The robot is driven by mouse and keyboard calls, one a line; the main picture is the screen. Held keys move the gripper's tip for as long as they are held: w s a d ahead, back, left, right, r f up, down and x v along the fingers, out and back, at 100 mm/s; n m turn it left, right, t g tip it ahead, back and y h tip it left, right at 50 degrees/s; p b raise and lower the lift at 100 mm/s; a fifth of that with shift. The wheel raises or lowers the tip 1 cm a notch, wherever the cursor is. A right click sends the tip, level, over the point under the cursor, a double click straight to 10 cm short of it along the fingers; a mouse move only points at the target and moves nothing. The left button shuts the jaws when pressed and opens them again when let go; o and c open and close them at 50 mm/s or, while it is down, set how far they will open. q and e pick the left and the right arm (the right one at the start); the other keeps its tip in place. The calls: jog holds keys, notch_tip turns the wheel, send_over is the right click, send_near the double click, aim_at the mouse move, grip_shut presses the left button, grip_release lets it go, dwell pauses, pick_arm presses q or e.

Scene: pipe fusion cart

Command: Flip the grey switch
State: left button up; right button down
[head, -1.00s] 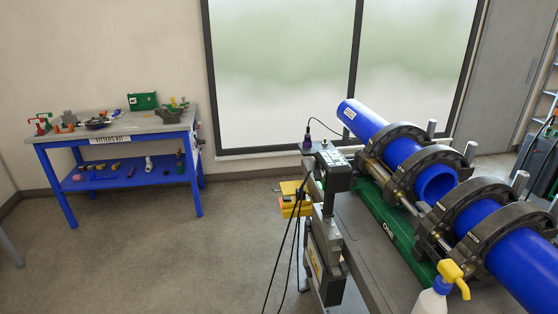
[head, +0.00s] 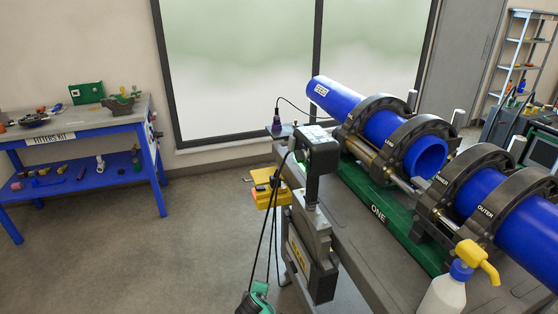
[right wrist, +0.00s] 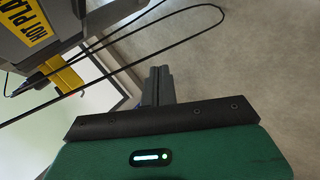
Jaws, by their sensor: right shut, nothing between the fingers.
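I cannot make out a grey switch for certain in either view. The hot plate unit, a grey body with a yellow label (head: 299,252), hangs at the near left end of the cart; its "HOT PLA..." label shows at the upper left of the right wrist view (right wrist: 36,30). A yellow box (head: 265,190) sits beside it. My right gripper (right wrist: 158,80) is shut and empty, over bare floor in its wrist view, with the label and cables to its left. A green part that looks like my right gripper (head: 258,298) shows at the head view's bottom edge. My left gripper is not in view.
Black cables (head: 270,235) hang beside the hot plate unit. Blue pipes (head: 380,125) lie in black clamps on the cart (head: 345,215). A spray bottle (head: 446,292) stands at the front right. A blue workbench (head: 95,140) is far left, with clear floor between.

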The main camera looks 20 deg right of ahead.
aim_at(292, 144)
jog(key=w+a+r+t+h+b, duration=0.1)
jog(key=w+r, duration=0.2)
jog(key=r, duration=0.6)
jog(key=w+r+t+h+b, duration=0.2)
jog(key=w+r, duration=0.1)
jog(key=r, duration=0.7)
jog(key=w+a+r+t+h+b, duration=0.1)
jog(key=w+r, duration=0.2)
jog(key=r, duration=0.6)
pick_arm(q)
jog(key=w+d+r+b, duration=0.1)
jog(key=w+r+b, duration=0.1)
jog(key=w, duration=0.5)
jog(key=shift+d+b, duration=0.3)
jog(key=shift+b, duration=0.3)
pick_arm(e)
jog(key=s+d+r+m+h, duration=0.1)
jog(key=s+r+h, duration=0.1)
jog(key=r, duration=0.8)
jog(key=s+r+m+h, duration=0.2)
jog(key=s+r, duration=0.2)
jog(key=r, duration=0.7)
jog(key=shift+s+d, duration=0.15)
jog(key=shift+d, duration=0.2)
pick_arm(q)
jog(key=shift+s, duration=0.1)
pick_arm(e)
jog(key=shift+d, duration=0.1)
